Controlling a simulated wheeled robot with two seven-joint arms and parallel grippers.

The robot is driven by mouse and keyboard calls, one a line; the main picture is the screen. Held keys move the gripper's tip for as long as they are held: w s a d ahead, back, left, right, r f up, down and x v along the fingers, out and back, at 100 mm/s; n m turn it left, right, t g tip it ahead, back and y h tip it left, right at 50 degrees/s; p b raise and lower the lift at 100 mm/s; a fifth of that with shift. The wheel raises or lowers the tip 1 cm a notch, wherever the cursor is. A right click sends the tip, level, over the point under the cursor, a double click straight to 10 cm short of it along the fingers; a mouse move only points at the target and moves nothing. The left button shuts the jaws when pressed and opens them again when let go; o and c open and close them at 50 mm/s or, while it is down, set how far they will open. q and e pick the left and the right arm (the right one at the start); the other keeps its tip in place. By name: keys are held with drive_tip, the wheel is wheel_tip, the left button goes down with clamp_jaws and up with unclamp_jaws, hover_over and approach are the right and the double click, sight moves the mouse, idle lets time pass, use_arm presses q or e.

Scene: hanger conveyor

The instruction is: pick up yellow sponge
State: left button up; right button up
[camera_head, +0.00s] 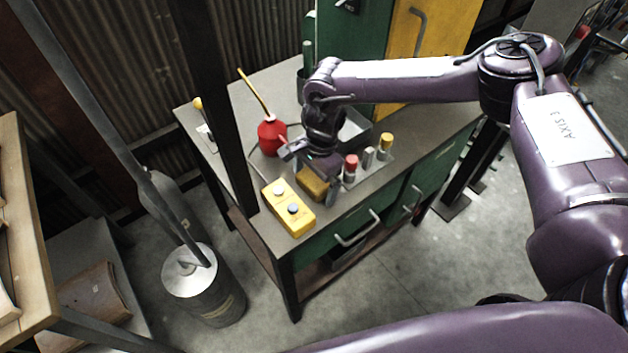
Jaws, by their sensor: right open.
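The yellow sponge (312,184) is a brownish-yellow block on the grey top of the workbench (262,215), near its front edge. My right gripper (308,175) reaches down over it from the upper right. Its jaws are open, with one finger to the left of the sponge and the other to its right. The gripper body hides the back of the sponge, and I cannot tell whether the fingers touch it. My left gripper is not in view.
A yellow control box (288,208) with two buttons lies just in front-left of the sponge. A red oil can (271,135) with a long spout stands behind. Several small bottles (351,168) stand close to the right. A dark post (226,120) rises at the left.

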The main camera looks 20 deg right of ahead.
sight(314, 178)
drive_tip(key=c, duration=1)
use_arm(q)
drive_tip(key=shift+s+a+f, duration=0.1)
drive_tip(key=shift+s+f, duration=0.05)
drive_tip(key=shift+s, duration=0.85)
use_arm(e)
drive_tip(key=shift+r, duration=0.1)
drive_tip(key=shift+r, duration=0.55)
use_arm(q)
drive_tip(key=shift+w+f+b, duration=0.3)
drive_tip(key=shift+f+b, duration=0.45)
drive_tip(key=shift+b, duration=0.05)
use_arm(e)
wheel_tip(314, 178, up, 19)
drive_tip(key=shift+f, duration=0.15)
